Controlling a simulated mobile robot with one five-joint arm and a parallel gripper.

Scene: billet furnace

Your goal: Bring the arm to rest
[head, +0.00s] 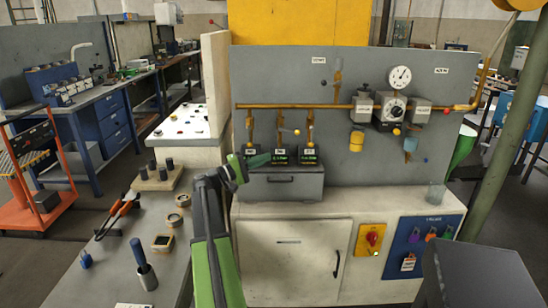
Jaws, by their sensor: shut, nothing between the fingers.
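My green and dark arm rises from the bottom middle of the head view, bends at its top and points right. My gripper (262,160) is small and dark at the end of the green wrist. It is shut and empty.
Left of the arm, a grey bench (115,250) holds pliers (118,212), a blue-handled tool (143,264), rings and a peg block (157,178). A brass pipe (300,105) crosses the panel.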

